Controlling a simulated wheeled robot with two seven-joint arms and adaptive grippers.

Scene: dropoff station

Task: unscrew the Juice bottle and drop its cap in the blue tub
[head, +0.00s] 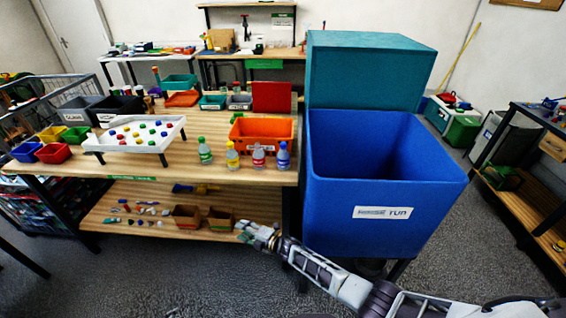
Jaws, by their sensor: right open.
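Several small bottles stand upright in a row near the front right of the wooden table: a green-capped bottle (205,153), a yellow one (232,158), a clear one with a red and white label (258,159) and a blue one (283,158). Their lettering is too small to tell which is Juice. All appear capped. The big blue tub (330,215) stands right of the table, with a white label on its front. My right gripper (246,231) is open and empty, low in front of the table, below and apart from the bottles. My left gripper is out of view.
An orange bin (262,121) stands right behind the bottles. A white tray (100,140) with coloured caps is to their left. A teal box (370,75) rises behind the tub. The lower shelf (150,222) holds small parts and brown bins.

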